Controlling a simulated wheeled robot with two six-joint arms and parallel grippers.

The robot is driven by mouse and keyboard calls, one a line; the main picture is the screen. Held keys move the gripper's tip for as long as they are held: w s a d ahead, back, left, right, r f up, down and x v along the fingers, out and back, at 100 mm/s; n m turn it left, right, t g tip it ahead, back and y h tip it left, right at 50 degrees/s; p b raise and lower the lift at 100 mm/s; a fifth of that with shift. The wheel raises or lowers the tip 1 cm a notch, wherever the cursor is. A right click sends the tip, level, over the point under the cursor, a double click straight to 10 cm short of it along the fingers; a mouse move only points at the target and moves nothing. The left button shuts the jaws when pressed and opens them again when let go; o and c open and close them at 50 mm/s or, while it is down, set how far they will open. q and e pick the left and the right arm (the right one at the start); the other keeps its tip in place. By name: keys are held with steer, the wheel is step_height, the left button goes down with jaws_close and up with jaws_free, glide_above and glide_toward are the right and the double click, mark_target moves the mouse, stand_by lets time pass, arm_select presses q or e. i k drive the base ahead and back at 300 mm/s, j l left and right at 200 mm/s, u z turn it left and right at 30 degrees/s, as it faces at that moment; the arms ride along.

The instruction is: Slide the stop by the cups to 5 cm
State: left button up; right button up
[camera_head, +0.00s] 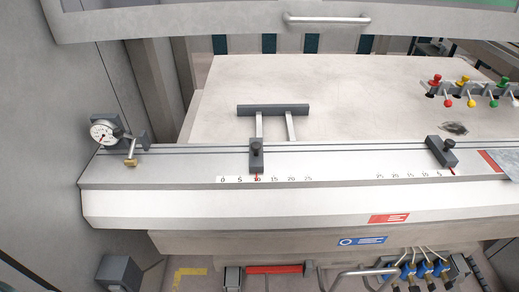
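Two dark grey stops sit on the rail along the front of the pale table. The left stop (257,155) has a black knob and two light rods running back to a dark crossbar (273,110). Its red pointer is at about 10 on the scale (265,179), which reads 0 to 25 from left to right. The right stop (441,151) also has a black knob and sits slightly angled, with a red pointer. Its scale (400,175) starts with 25 at the left; the reading under the pointer is too small to tell. No cups are clearly recognisable. Neither gripper is in view.
Red, yellow and green knobs (463,82) stand at the back right. A dial gauge (104,133) is at the left end of the rail. A guard with a handle (327,20) hangs above. Hoses and fittings (425,268) are below right. The table middle is clear.

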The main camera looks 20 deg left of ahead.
mark_target(440, 148)
steer(key=i+l+u, duration=0.25)
steer(key=l, duration=0.4)
steer(key=i+l+u, duration=0.1)
steer(key=i+l, duration=0.2)
steer(key=l, duration=0.1)
